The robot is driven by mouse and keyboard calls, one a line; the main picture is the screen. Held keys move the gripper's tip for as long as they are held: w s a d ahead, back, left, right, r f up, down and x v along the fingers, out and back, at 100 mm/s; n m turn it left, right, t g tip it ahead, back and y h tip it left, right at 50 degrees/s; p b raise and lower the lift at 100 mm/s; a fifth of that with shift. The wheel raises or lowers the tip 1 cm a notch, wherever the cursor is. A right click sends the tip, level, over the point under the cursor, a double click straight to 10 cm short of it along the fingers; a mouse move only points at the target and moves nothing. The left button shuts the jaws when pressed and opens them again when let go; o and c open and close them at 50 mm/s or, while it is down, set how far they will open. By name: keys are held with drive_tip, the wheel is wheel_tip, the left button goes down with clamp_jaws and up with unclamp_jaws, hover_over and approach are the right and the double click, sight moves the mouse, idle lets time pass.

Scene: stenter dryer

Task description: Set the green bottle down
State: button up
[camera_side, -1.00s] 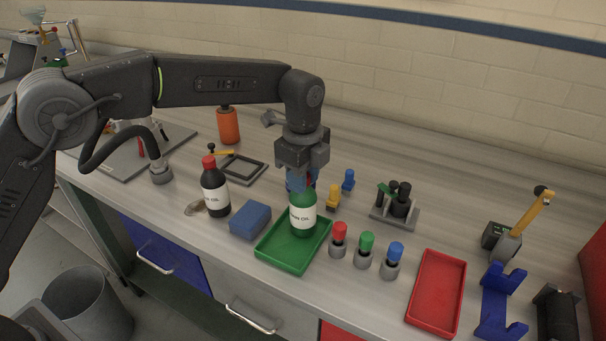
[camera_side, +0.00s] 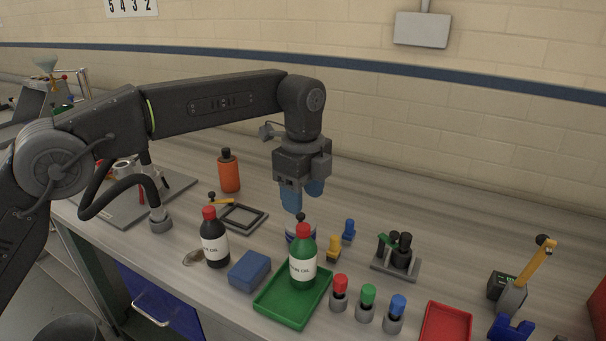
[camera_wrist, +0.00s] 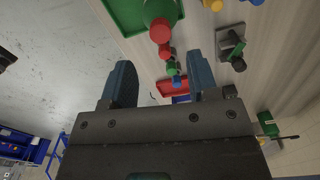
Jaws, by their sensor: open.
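The green bottle (camera_side: 303,262) with a red cap and a white label stands upright in the green tray (camera_side: 268,309), towards its back. My gripper (camera_side: 303,200) is open and empty above and slightly behind the bottle, clear of its cap. In the wrist view my two blue-grey fingers (camera_wrist: 160,88) are apart with nothing held between them. The bottle also shows in the wrist view (camera_wrist: 156,10), cut by the top edge, beyond the fingertips.
A black bottle (camera_side: 214,245) and a blue block (camera_side: 249,270) stand left of the tray. Red, green and blue knobs (camera_side: 367,297) stand close on its right. A red tray (camera_side: 445,325) lies further right. A can (camera_side: 291,233) stands behind the bottle.

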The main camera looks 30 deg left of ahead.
drive_tip(key=shift+r, duration=2.15)
drive_tip(key=shift+a+r, duration=0.1)
drive_tip(key=s+a+r+n+t, duration=0.2)
drive_tip(key=s+a+r+n, duration=0.1)
drive_tip(key=s+a+n, duration=0.3)
drive_tip(key=s+a+r+n+t, duration=0.1)
drive_tip(key=s+a+r+n, duration=0.35)
drive_tip(key=s+a, duration=0.3)
drive_tip(key=s+a+f+n+t, duration=0.1)
drive_tip(key=s+a+f+n, duration=0.2)
drive_tip(key=s, duration=0.5)
drive_tip(key=s+a+f+n+t, duration=0.1)
drive_tip(key=s+a+f+n, duration=0.2)
drive_tip(key=s+f+n, duration=0.3)
drive_tip(key=shift+s+f+t, duration=0.3)
drive_tip(key=shift+s+f, duration=0.6)
drive_tip(key=shift+s, duration=0.25)
